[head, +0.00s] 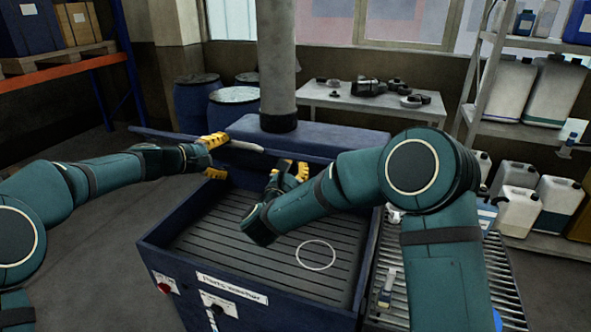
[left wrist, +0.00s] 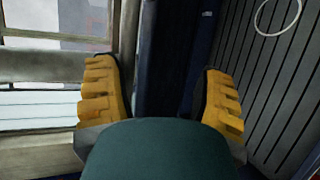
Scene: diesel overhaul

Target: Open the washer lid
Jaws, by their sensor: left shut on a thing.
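The blue parts washer (head: 165,240) stands in front of me with its slatted basin exposed. Its blue lid (head: 165,134) is raised at the back and shows nearly edge-on. A pale bar (head: 246,146), seemingly the lid's handle, runs along it. My left gripper (head: 213,156) is shut on the lid's edge, one yellow finger on each side. In the left wrist view the dark blue lid (left wrist: 168,70) lies between the fingers. My right gripper (head: 287,179) is over the back of the basin, partly hidden by its own arm; its opening is unclear.
A white ring (head: 317,255) lies on the slats. A grey column (head: 277,65) rises behind the lid. Blue drums (head: 195,100) and a parts table (head: 375,105) stand behind. A roller conveyor (head: 510,305) and a shelf of canisters (head: 515,85) are at right.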

